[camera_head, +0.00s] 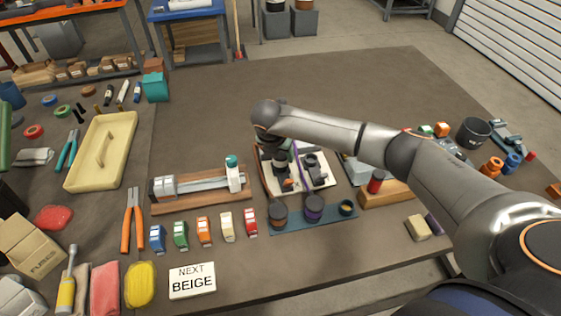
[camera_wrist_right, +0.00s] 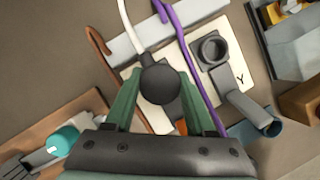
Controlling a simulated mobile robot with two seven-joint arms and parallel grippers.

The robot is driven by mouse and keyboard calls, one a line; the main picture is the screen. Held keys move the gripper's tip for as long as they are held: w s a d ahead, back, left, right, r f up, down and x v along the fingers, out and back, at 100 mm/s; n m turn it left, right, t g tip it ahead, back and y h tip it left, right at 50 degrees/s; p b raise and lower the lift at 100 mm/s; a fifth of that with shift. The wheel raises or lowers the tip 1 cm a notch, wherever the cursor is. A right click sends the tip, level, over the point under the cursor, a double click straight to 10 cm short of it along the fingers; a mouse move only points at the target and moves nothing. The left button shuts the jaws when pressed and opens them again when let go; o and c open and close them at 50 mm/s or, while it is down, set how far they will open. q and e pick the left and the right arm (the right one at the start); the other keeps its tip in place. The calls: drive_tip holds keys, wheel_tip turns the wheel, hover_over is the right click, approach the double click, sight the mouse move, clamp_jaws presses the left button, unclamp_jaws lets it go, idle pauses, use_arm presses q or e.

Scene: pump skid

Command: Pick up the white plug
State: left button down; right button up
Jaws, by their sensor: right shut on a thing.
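The white plug (camera_wrist_right: 160,85) shows in the right wrist view as a dark round body with a white cable (camera_wrist_right: 127,25) running up from it. My right gripper (camera_wrist_right: 158,92) has its green fingers on either side of the plug and is shut on it. In the head view my right gripper (camera_head: 275,162) is over the left part of a white board (camera_head: 321,182), partly hidden by my wrist. A grey ring-shaped socket (camera_wrist_right: 212,49) and a letter Y show on the board. The gap between plug and board cannot be judged. My left gripper is not in view.
A purple cable (camera_wrist_right: 178,22) and a brown cable (camera_wrist_right: 97,42) run close beside the plug. A blue strip (camera_head: 298,221) with dark round pieces lies in front of the board. A wooden fixture (camera_head: 202,202) stands left. The table behind is clear.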

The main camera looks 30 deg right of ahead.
clamp_jaws()
drive_tip(key=shift+r, duration=0.1)
drive_tip(key=shift+w+r, duration=0.1)
drive_tip(key=shift+r, duration=0.4)
wheel_tip(320, 180, up, 2)
drive_tip(key=shift+r, duration=0.15)
drive_tip(key=s+a+r, duration=0.2)
drive_tip(key=s+r, duration=0.2)
drive_tip(key=s, duration=0.2)
drive_tip(key=s+a+r+b, duration=0.1)
drive_tip(key=s+a+r, duration=0.1)
drive_tip(key=s+r, duration=0.3)
drive_tip(key=shift+s+a+r+b, duration=0.25)
drive_tip(key=shift+s+r+b, duration=0.05)
drive_tip(key=shift+s, duration=0.95)
